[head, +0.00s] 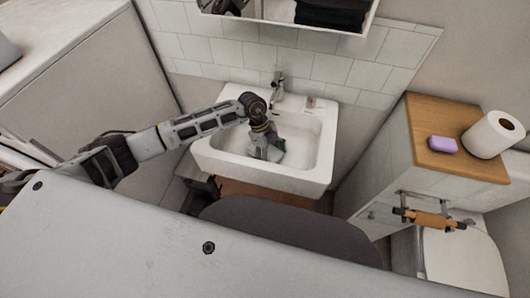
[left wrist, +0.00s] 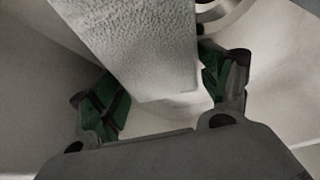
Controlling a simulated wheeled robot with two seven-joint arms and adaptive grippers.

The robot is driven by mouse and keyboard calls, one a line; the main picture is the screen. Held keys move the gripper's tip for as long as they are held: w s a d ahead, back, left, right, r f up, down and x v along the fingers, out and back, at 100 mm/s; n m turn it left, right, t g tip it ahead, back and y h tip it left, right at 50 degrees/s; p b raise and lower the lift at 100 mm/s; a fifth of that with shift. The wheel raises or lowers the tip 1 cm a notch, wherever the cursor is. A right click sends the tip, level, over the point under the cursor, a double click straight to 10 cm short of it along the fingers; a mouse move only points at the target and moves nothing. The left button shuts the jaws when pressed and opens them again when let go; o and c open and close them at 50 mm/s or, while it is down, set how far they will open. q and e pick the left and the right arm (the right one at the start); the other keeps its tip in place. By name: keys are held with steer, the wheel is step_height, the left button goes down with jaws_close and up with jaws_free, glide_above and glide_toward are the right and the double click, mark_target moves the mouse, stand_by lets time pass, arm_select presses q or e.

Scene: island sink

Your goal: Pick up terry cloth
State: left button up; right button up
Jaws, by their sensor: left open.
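The terry cloth (left wrist: 140,45) is a pale, finely textured block in the left wrist view, running from the top edge down between the fingers. My left gripper (left wrist: 162,92) is open, with one green-padded finger on each side of the cloth. The right finger is very close to the cloth's edge; I cannot tell if it touches. In the head view my left gripper (head: 267,153) points down into the white sink basin (head: 308,160). I cannot make out the cloth there; the gripper and arm may hide it. My right gripper is not in view.
A faucet (head: 279,88) stands at the sink's back edge. To the right, a wooden-topped cabinet (head: 430,110) holds a purple soap bar (head: 442,144) and a paper roll (head: 494,135). A toilet (head: 460,260) is below it. In the wrist view a round drain ring (left wrist: 228,14) shows.

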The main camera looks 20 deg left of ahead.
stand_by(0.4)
arm_select(q)
steer(key=c, duration=0.9)
steer(key=shift+o, duration=0.2)
steer(key=shift+r, duration=0.1)
steer(key=shift+r, duration=4.9)
steer(key=shift+d, duration=0.1)
